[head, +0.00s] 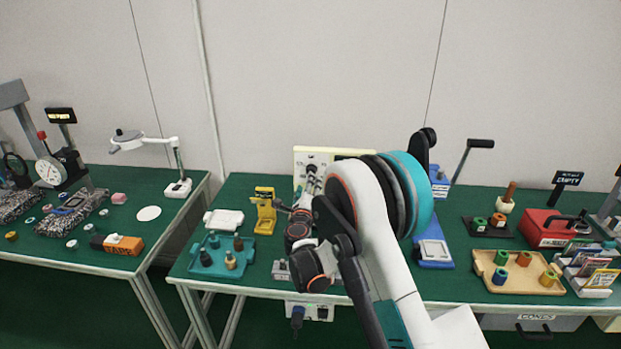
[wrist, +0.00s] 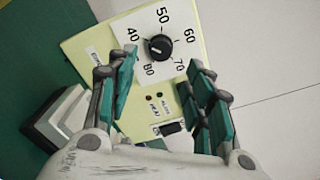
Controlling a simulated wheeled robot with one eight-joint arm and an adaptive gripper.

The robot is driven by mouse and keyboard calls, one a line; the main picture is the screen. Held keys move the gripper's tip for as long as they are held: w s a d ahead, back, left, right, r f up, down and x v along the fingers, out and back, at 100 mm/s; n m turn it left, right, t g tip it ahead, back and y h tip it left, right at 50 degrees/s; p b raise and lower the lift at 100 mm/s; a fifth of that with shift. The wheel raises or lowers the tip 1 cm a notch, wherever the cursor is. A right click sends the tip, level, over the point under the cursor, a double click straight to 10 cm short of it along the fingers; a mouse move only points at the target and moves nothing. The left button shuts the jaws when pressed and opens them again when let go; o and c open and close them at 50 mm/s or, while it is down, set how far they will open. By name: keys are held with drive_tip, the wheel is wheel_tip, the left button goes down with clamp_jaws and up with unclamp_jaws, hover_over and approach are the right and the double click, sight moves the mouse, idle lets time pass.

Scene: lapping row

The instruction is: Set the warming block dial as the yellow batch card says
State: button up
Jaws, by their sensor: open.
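The warming block (head: 340,152) is a cream-yellow box standing at the back of the middle table, partly hidden behind my arm. Its face (wrist: 95,62) fills much of the wrist view. A black round dial (wrist: 158,47) sits on a white scale marked 40, 50, 60, 70 and 80. A small pale mark shows on the knob, but I cannot tell which number it points to. My gripper (wrist: 163,68) is open and empty, its teal fingers on either side below the dial, apart from it. A yellow-edged card (head: 600,279) stands in the right rack; its writing is unreadable.
Below the dial are small labels and a dark switch (wrist: 172,127). A yellow stand (head: 264,211), a teal tray (head: 217,257) and a blue-based device (head: 434,250) stand near my arm. A wooden tray (head: 487,268) and a red box (head: 553,228) are farther right.

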drive_tip(key=w+b, duration=0.2)
drive_tip(key=w, duration=0.6)
drive_tip(key=shift+w+d, duration=0.15)
drive_tip(key=shift+d, duration=0.05)
drive_tip(key=c, duration=1)
